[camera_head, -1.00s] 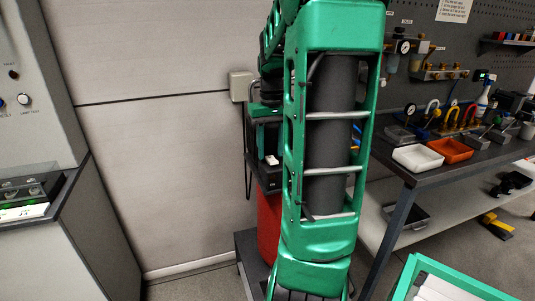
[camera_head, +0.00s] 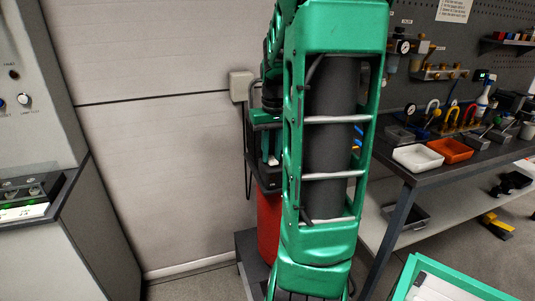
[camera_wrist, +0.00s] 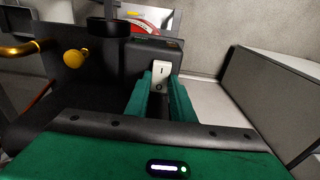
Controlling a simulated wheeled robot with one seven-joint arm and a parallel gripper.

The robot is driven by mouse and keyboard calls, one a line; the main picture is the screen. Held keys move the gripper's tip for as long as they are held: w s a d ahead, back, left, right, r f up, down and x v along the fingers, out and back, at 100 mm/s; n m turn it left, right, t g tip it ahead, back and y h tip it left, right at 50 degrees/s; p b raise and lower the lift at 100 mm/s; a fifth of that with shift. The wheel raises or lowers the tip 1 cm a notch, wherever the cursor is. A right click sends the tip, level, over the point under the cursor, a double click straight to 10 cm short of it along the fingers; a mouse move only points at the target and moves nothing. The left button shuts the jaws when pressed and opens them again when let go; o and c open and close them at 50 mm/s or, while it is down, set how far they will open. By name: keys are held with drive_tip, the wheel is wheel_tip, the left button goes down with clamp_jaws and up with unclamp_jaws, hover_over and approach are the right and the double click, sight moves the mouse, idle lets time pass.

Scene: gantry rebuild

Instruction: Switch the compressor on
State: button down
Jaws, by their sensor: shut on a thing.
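The compressor shows in the head view as a red tank (camera_head: 268,228) under a black housing, partly hidden behind my arm. Which end of the rocker is pressed in, I cannot tell. In the head view my gripper (camera_head: 270,158) is down at the compressor's top, partly covered by my arm.
A workbench (camera_head: 395,165) with white and orange trays stands right. A grey cabinet (camera_head: 85,225) stands left, with bare wall between.

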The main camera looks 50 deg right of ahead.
drive_tip(key=shift+s+a+t+h, duration=0.2)
drive_tip(key=shift+t+h, duration=0.15)
drive_tip(key=shift+t, duration=0.25)
drive_tip(key=shift+s+a+t+h, duration=0.15)
drive_tip(key=shift+t+h, duration=0.2)
drive_tip(key=shift+t, duration=0.25)
drive_tip(key=shift+w+f, duration=0.1)
drive_tip(key=c, duration=1.5)
unclamp_jaws()
drive_tip(key=shift+r, duration=0.55)
drive_tip(key=v, duration=0.9)
drive_tip(key=shift+a+r, duration=0.1)
drive_tip(key=shift+r, duration=0.25)
